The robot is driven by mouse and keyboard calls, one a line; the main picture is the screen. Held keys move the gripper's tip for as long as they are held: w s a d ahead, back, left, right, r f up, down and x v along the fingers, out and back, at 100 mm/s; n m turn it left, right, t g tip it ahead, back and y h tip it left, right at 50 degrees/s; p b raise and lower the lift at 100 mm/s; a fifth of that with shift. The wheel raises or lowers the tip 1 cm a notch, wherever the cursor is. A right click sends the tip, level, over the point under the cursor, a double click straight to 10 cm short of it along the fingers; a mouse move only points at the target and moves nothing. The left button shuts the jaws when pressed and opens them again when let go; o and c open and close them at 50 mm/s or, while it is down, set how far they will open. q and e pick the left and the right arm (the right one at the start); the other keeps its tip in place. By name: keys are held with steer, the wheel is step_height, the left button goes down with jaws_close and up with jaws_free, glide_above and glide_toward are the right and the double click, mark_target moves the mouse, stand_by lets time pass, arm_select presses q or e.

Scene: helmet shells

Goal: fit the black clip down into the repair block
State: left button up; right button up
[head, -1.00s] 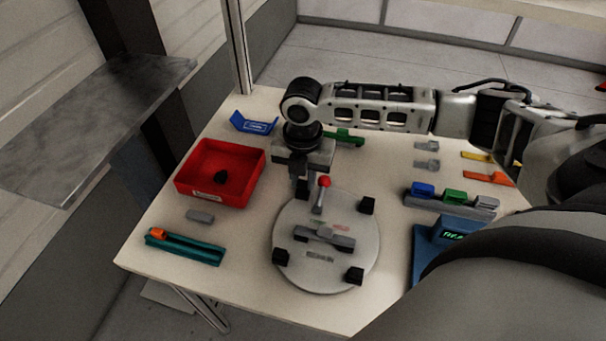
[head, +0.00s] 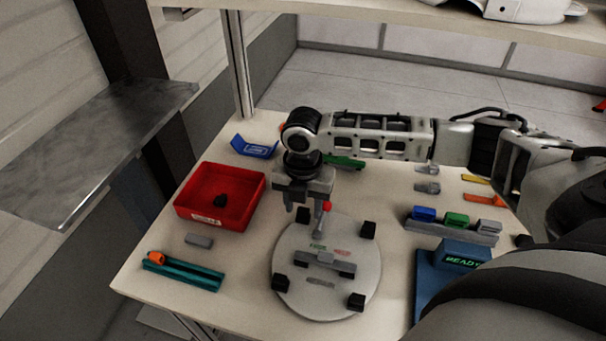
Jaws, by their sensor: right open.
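A small black piece (head: 220,201), probably the black clip, lies in the red tray (head: 187,208) at the left. A grey block (head: 325,263) sits on the round grey plate (head: 290,245); I take it for the repair block, but its slot is too small to make out. My right gripper (head: 304,210) is open and empty, pointing down at the plate's back edge, between the tray and a lever with a red knob (head: 326,206). Its height over the table is hard to tell. My left gripper is not in view.
Black posts (head: 368,230) stand around the plate. A rack (head: 450,229) with blue, green and grey pieces and a blue display stand (head: 432,285) reading READY are at the right. A teal rail (head: 185,273) with an orange piece lies front left.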

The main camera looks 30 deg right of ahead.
mark_target(303, 209)
step_height(303, 209, up, 16)
steer(key=shift+f, duration=0.15)
stand_by(0.6)
